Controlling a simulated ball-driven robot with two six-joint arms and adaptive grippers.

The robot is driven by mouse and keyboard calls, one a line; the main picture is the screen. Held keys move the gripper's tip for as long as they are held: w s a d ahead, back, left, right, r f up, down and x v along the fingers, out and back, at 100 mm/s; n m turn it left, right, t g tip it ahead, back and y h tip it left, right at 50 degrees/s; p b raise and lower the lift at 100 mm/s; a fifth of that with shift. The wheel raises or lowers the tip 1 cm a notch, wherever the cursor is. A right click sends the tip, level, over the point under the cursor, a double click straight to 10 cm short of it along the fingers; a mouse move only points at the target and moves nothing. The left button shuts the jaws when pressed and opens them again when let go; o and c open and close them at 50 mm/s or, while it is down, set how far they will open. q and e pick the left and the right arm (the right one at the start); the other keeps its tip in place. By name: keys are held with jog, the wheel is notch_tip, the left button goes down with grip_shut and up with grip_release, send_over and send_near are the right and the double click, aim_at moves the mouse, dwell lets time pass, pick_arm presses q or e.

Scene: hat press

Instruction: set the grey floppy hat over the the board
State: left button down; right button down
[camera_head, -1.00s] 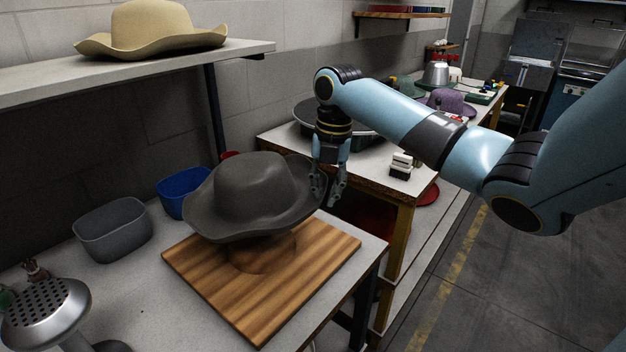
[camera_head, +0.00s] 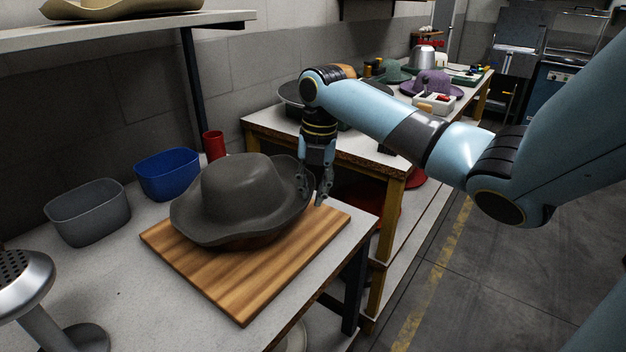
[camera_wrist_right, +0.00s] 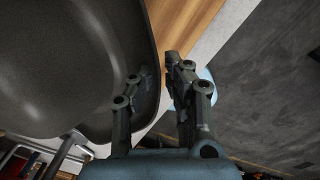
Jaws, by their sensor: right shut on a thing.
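The grey floppy hat (camera_head: 238,190) sits low over the wooden board (camera_head: 245,292) on the near table, its brim slightly tilted. A dark brown strip (camera_head: 252,242) shows under the front brim, apparently part of a rounded wooden form that the hat hides. My right gripper (camera_head: 314,192) is at the right edge of the brim, shut on it. In the right wrist view, the fingers (camera_wrist_right: 158,95) are at the edge of the hat (camera_wrist_right: 65,60), with a strip of the board (camera_wrist_right: 185,25) beyond. My left gripper is not in view.
A grey bin (camera_head: 88,215), a blue bin (camera_head: 168,176) and a red cup (camera_head: 214,145) stand left of and behind the board. A perforated metal head on a stand (camera_head: 25,280) is at the near left. A shelf (camera_head: 120,32) overhangs the back left. A second table (camera_head: 385,165) stands behind, with several hats.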

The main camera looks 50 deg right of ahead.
aim_at(312, 229)
jog(key=shift+f+b, duration=1.6)
jog(key=shift+f, duration=1.55)
jog(key=shift+f, duration=0.3)
jog(key=c, duration=1.3)
grip_release()
jog(key=r, duration=1.2)
jog(key=shift+s+d, duration=0.25)
jog(key=shift+s, duration=0.15)
